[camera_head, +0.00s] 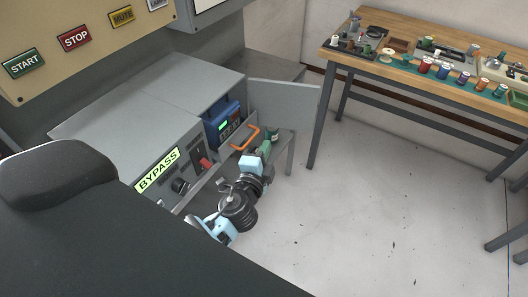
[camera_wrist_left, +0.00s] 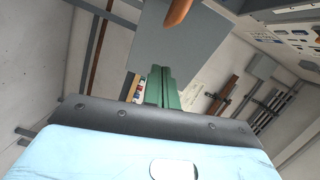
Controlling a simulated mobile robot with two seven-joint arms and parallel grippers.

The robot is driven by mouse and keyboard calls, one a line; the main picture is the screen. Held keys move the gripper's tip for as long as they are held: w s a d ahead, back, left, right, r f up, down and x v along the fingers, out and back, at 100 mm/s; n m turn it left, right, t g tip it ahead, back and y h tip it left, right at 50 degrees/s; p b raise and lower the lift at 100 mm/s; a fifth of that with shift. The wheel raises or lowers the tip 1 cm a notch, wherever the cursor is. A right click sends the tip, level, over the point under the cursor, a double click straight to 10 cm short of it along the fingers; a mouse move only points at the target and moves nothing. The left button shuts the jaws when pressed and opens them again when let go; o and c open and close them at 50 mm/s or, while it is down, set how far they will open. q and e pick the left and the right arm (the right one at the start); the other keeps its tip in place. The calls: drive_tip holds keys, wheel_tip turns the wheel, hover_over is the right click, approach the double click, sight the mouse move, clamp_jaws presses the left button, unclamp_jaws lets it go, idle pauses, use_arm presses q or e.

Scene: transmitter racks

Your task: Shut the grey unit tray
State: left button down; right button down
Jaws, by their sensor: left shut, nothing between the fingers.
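The grey unit tray (camera_head: 233,151) stands out from the grey cabinet, with an orange handle (camera_head: 246,138) on its front. A blue unit (camera_head: 224,125) with a lit green display sits at the opening behind it. My left gripper (camera_head: 266,147) is beside the handle, on its right, and looks apart from it. Its green fingers are shut and empty; they also show in the left wrist view (camera_wrist_left: 163,86). There the orange handle (camera_wrist_left: 178,12) shows at the top edge, beyond the fingertips. My right gripper is not in view.
An open grey door (camera_head: 290,105) stands right of the tray. A cluttered workbench (camera_head: 400,62) stands at right; the floor between is clear.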

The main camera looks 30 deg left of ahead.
use_arm(q)
drive_tip(key=b+v, duration=0.1)
drive_tip(key=v, duration=0.9)
drive_tip(key=shift+b, duration=0.4)
drive_tip(key=s+d+f+n+g+h, duration=0.1)
drive_tip(key=s+f+n+g+h, duration=0.3)
drive_tip(key=s+f, duration=0.8)
drive_tip(key=s+d+f+n+g, duration=0.1)
drive_tip(key=s+f+n+g, duration=0.2)
drive_tip(key=s+f, duration=0.3)
drive_tip(key=s+d+f+n+g+h, duration=0.1)
drive_tip(key=s+f+n, duration=0.3)
drive_tip(key=s, duration=0.7)
wheel_tip(320, 180, down, 2)
drive_tip(key=shift+f+n+g+h, duration=0.1)
drive_tip(key=shift+n+g+h, duration=0.2)
drive_tip(key=shift+g, duration=0.6)
